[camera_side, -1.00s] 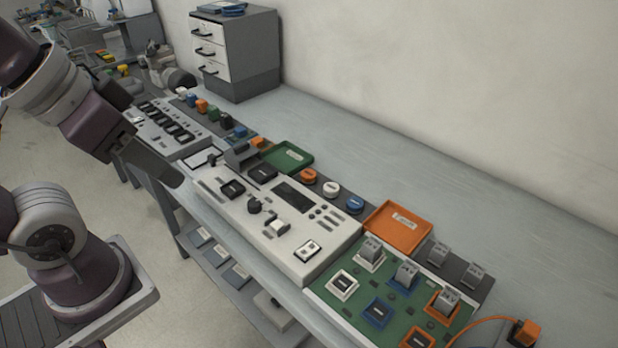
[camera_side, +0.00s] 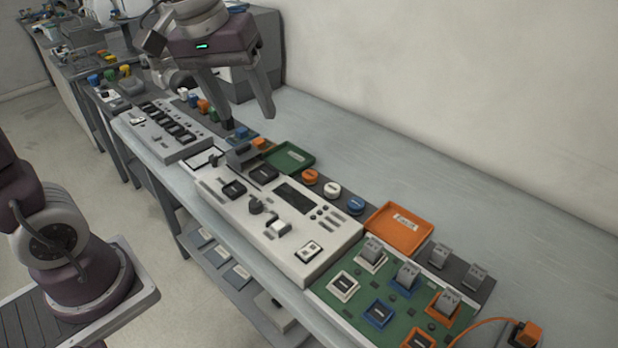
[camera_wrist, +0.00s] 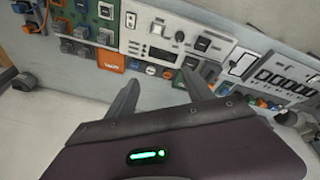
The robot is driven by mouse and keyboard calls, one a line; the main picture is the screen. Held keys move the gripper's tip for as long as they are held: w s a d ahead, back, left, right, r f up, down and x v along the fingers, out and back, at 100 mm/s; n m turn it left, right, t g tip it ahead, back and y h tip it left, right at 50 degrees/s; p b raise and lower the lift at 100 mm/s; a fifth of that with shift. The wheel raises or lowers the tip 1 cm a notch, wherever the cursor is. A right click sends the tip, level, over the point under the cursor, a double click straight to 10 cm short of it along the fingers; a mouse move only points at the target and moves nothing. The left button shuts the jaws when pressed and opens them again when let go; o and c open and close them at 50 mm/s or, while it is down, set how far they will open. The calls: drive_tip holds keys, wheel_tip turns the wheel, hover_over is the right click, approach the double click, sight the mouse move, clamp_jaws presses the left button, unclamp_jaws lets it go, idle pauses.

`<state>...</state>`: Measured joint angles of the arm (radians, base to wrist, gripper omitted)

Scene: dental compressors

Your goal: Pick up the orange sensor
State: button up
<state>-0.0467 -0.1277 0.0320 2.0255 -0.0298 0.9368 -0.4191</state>
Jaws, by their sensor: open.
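Several orange parts are in view, and I cannot tell which one is the sensor. In the side view, a small orange block (camera_side: 261,143) sits beside a blue block (camera_side: 241,132), left of the green tray. An orange round piece (camera_side: 310,176) is in a row with a white and a blue one. An orange block (camera_side: 202,107) stands farther back by the switch panel. My gripper (camera_side: 248,119) is open and empty, above the bench near the small orange and blue blocks. Its two fingers (camera_wrist: 160,80) also show spread in the wrist view.
A green tray (camera_side: 308,160) and an orange tray (camera_side: 376,231) lie behind the white control panel (camera_side: 240,211). A green board (camera_side: 347,311) with upright grey connectors is at front right. An orange plug (camera_side: 526,333) trails a cable. The bench along the wall is clear.

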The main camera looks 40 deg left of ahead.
drive_tip(key=w+a+f+n+g, duration=0.1)
drive_tip(key=w+a+f+n, duration=0.15)
drive_tip(key=w, duration=0.45)
drive_tip(key=n+g, duration=0.3)
drive_tip(key=n, duration=0.4)
hover_over(310, 174)
drive_tip(key=f, duration=1.9)
drive_tip(key=shift+s+a, duration=0.1)
drive_tip(key=shift+s, duration=0.3)
drive_tip(key=f, duration=0.7)
drive_tip(key=shift+w+f, duration=0.2)
drive_tip(key=shift+w, duration=0.2)
clamp_jaws()
